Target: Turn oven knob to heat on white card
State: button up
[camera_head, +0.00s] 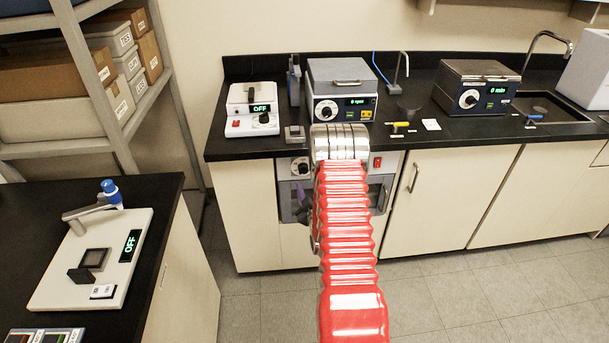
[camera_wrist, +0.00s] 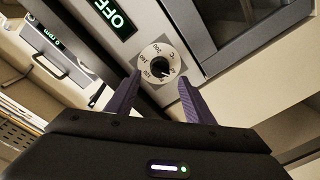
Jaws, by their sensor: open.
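The oven (camera_head: 376,188) is built in below the counter, mostly hidden behind my arm. Its round knob (camera_head: 299,167) is at its upper left; in the wrist view the knob (camera_wrist: 160,66) has a black centre on a white numbered dial. My gripper (camera_wrist: 159,78) is open, one purple finger on each side of the dial's lower part. I cannot tell whether the fingers touch the knob. A green OFF display (camera_wrist: 112,14) shows beside the dial. A blank-looking white card (camera_head: 431,124) lies on the counter; any writing is too small to read.
Other instruments with knobs stand on the counter: a hotplate (camera_head: 252,108), a centrifuge-like box (camera_head: 343,90) and a dark-lidded bath (camera_head: 475,88). A red switch (camera_head: 377,162) is on the oven's right. A side bench (camera_head: 165,215) stands at left. The floor at right is clear.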

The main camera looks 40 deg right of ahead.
aim_at(304, 172)
jog(key=shift+x, duration=2.7)
jog(key=shift+c, duration=0.5)
jog(key=c, duration=0.9)
